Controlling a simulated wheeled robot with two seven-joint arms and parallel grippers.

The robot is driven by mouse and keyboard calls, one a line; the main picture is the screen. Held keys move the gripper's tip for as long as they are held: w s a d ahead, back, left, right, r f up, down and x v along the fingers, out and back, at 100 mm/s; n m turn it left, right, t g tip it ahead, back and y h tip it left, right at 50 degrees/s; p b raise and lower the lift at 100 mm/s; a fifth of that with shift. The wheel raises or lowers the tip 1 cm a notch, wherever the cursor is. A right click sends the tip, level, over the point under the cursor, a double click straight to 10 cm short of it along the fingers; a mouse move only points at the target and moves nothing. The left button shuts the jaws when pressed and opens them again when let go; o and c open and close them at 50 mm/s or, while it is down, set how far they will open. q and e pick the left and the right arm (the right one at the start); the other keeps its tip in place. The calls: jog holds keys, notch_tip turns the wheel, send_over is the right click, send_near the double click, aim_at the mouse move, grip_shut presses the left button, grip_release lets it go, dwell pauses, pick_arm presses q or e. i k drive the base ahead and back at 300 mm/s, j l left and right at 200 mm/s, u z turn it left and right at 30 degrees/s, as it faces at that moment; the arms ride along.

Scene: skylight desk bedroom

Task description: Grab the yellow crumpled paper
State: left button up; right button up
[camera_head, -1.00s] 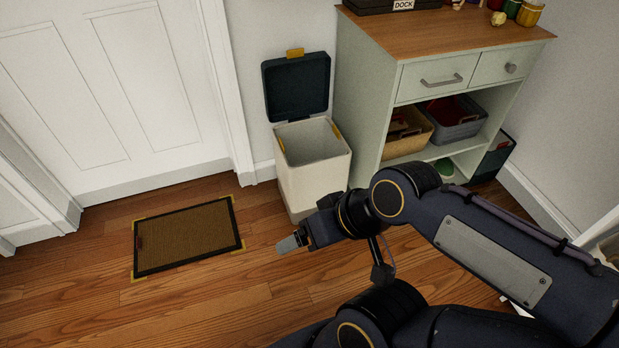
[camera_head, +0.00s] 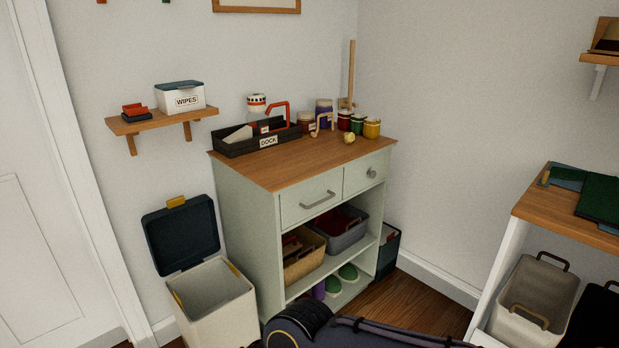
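The yellow crumpled paper (camera_head: 349,138) is a small pale-yellow ball on the wooden top of the green cabinet (camera_head: 270,174). It lies near the right part of the top, just left of a yellow jar (camera_head: 372,128). Part of one of my arms shows at the bottom edge, below the cabinet. Neither gripper is in view, so nothing shows of what they hold.
A black tray labelled DOCK (camera_head: 237,147) and several jars stand on the cabinet's back edge. An open-lidded white bin (camera_head: 214,308) stands left of the cabinet. A wooden desk (camera_head: 560,215) is at right. The cabinet top's front is clear.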

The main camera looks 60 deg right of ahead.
aim_at(348, 138)
jog(key=z, duration=2.25)
